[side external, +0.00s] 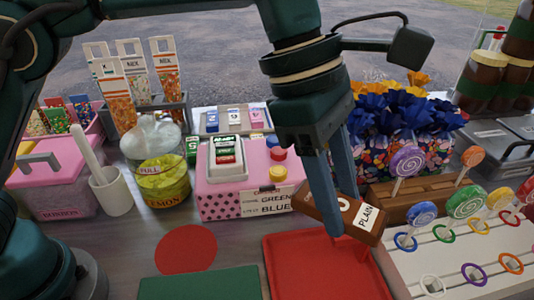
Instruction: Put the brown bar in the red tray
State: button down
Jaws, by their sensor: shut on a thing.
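The brown bar (336,213) has a white label reading "PLAIN" and is tilted in the side external view. My gripper (338,212) points down with its two blue-grey fingers shut on the bar. The bar is above the far part of the red tray (310,270), which lies at the bottom centre. The lower right end of the bar hangs close to the tray's far right edge. I cannot tell whether it touches the tray. The tray floor that shows is empty.
Left of the tray lie a green mat (210,284) and a red disc (186,249). Behind stands a pink dotted box (225,203). At right, a white slatted rack (450,260) holds lollipops and rings, with a wooden block (408,198) and blue flowers (395,115) behind.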

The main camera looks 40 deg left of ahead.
aim_at(316, 298)
jog(key=shift+s+d, duration=0.4)
jog(key=shift+s+d+f, duration=0.1)
jog(key=shift+s+f, duration=0.05)
jog(key=shift+f, duration=0.2)
notch_tip(316, 298, down, 17)
jog(key=shift+f, duration=0.15)
jog(key=shift+f, duration=0.15)
jog(key=c, duration=0.7)
grip_release()
